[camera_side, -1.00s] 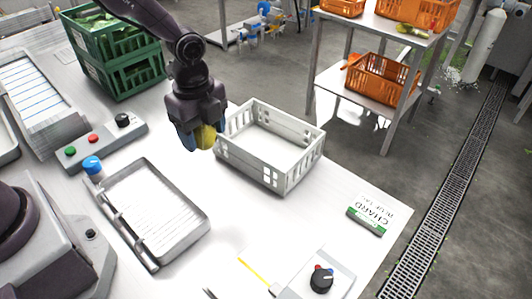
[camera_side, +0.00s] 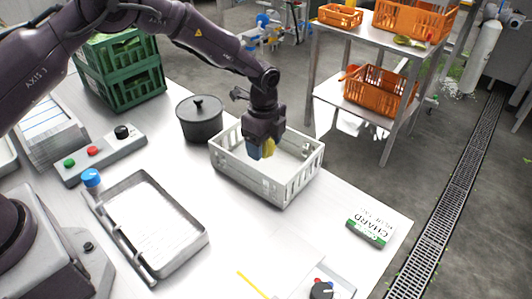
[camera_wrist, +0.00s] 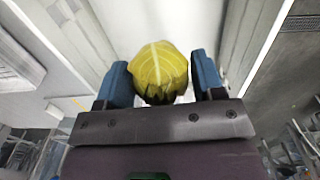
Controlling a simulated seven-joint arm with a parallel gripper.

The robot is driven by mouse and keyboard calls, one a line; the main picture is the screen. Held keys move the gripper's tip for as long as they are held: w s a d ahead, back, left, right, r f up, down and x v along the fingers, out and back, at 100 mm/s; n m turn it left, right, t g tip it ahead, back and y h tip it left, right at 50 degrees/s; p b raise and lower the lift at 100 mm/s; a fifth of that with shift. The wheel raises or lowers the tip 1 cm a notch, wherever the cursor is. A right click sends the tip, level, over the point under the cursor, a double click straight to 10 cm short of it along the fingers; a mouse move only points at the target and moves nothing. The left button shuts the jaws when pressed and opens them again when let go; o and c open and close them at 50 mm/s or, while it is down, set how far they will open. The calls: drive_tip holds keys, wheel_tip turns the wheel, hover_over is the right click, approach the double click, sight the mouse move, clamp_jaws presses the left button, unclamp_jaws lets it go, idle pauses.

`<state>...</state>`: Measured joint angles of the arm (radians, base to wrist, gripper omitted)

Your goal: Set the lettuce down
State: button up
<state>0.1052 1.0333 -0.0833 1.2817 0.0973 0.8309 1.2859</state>
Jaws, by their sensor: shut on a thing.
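My gripper (camera_side: 262,151) is over the white crate (camera_side: 247,185), with its fingertips about level with the crate's rim. It is shut on the lettuce (camera_side: 269,146), a yellow-green head that is mostly hidden by the fingers in the side view. In the wrist view the lettuce (camera_wrist: 158,70) sits between the two blue fingertips of my gripper (camera_wrist: 160,80), and the pale crate wall (camera_wrist: 252,45) runs along the right. I cannot tell whether the lettuce touches the crate's floor. The part of the crate that shows is empty.
A black lidded pot (camera_side: 199,120) stands just left of the crate. A metal tray (camera_side: 150,225) lies in front, beside a button panel (camera_side: 100,155). Green crates (camera_side: 120,75) are stacked at the back left. A chard box (camera_side: 367,232) lies near the table's right edge.

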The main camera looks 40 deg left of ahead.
sight(266, 155)
drive_tip(key=shift+w+f, duration=0.15)
drive_tip(key=shift+f, duration=0.8)
drive_tip(key=shift+w+f, duration=0.15)
drive_tip(key=shift+f, duration=0.75)
drive_tip(key=shift+f, duration=0.1)
drive_tip(key=o, duration=0.9)
drive_tip(key=shift+o, duration=0.2)
